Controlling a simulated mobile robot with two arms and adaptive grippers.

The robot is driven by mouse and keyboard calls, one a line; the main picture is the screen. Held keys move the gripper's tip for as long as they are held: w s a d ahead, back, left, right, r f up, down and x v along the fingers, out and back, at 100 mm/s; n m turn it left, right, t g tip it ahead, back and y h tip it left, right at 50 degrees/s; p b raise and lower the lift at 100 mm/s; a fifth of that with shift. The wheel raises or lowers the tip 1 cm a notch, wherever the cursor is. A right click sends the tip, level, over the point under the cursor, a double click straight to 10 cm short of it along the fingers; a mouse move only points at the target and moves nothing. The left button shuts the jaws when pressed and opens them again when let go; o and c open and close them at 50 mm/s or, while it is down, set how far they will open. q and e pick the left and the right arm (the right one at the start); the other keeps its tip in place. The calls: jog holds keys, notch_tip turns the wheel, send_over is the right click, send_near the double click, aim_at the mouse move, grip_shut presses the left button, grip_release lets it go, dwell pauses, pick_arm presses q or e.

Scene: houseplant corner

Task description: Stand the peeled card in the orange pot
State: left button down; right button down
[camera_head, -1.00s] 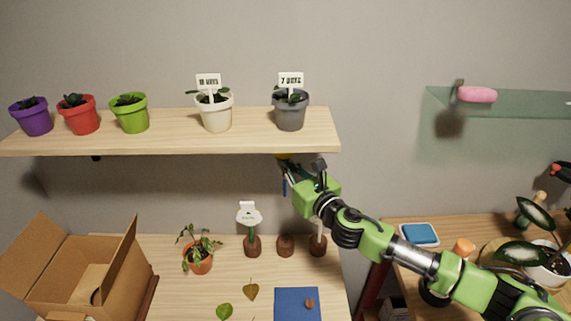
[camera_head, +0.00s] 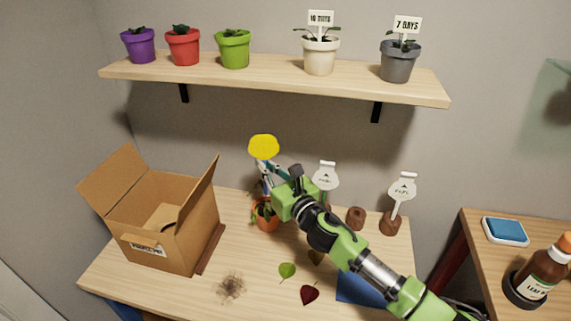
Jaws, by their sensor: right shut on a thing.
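The peeled card (camera_head: 263,147) is a yellow rounded head, upright above my right gripper (camera_head: 266,173), which is shut on it from the right. A bluish stem shows below the fingers. The orange pot (camera_head: 266,222) with a leafy plant stands on the table just under the gripper. The lower end of the stem is hard to see against the plant, so I cannot tell whether it touches the soil. My left gripper is not in view.
An open cardboard box (camera_head: 160,225) is at left. Loose leaves (camera_head: 287,271) and a blue mat (camera_head: 358,288) lie in front. The shelf (camera_head: 285,77) runs above.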

aim_at(265, 190)
jog(key=shift+a+f+b, duration=0.25)
jog(key=shift+f+b, duration=0.3)
jog(key=shift+f, duration=0.15)
notch_tip(265, 190, down, 5)
jog(key=b, duration=0.4)
jog(key=shift+b, duration=0.35)
jog(key=shift+f+b, duration=0.3)
jog(key=shift+f+b, duration=0.6)
jog(key=shift+f, duration=0.3)
dwell(1.3)
jog(key=shift+f+b, duration=1.35)
jog(key=shift+f, duration=0.15)
jog(key=shift+s+d+f+b, duration=0.1)
jog(key=shift+d+f+b, duration=0.15)
jog(key=shift+f+b, duration=0.2)
jog(key=shift+s+d+f+b, duration=0.1)
jog(key=shift+d+f+b, duration=0.1)
jog(key=shift+f+b, duration=0.25)
jog(key=c, duration=2.2)
grip_release()
